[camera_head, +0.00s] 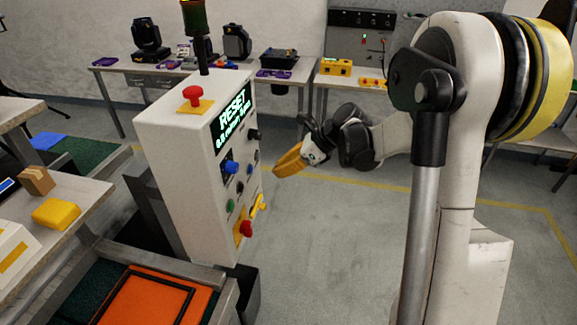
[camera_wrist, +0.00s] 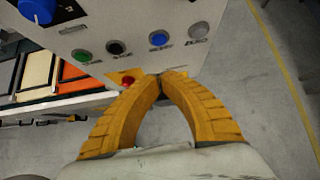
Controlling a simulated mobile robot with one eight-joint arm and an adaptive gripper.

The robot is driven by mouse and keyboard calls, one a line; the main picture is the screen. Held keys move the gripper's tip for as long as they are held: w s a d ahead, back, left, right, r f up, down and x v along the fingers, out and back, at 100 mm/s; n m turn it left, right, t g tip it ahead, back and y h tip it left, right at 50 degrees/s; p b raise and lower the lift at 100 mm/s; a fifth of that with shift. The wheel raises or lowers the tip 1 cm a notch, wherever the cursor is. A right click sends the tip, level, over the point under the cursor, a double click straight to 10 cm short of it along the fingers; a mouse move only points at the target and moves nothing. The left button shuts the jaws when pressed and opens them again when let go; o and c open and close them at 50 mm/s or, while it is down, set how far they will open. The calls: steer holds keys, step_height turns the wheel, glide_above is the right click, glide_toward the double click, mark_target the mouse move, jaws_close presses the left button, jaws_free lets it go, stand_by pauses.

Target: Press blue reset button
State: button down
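A white control box (camera_head: 180,150) stands left of centre in the head view, its sloped screen (camera_head: 233,120) reading "RESET". A small blue button (camera_wrist: 158,39) sits in a row on the box's front face in the wrist view, between a black button (camera_wrist: 116,47) and a pale button (camera_wrist: 198,31). A larger blue knob (camera_wrist: 38,9) is at the top left; it also shows in the head view (camera_head: 231,167). My gripper (camera_head: 280,166) is right of the box, apart from it. Its yellow fingertips (camera_wrist: 160,76) meet, with nothing visible between them.
A green button (camera_wrist: 82,56) is in the same row. A red button (camera_wrist: 127,80) on yellow is near my fingertips in view; a red mushroom button (camera_head: 193,96) tops the box. Tables stand behind and left. An orange-lined tray (camera_head: 150,300) lies below the box. Floor at right is clear.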

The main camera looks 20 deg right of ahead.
mark_target(251, 172)
steer(key=shift+w+a+f+b, duration=0.25)
steer(key=shift+w+a+f, duration=0.15)
steer(key=shift+w+a, duration=0.35)
steer(key=shift+w+a+f+b, duration=0.25)
steer(key=shift+w+a+f, duration=0.2)
steer(key=shift+a, duration=0.55)
steer(key=shift+w+a+f+b, duration=0.25)
steer(key=shift+w+a+f, duration=0.1)
steer(key=shift+w+a, duration=0.45)
steer(key=shift+s, duration=0.15)
steer(key=shift+w+a, duration=0.55)
steer(key=shift+a, duration=0.25)
steer(key=shift+d+r, duration=0.1)
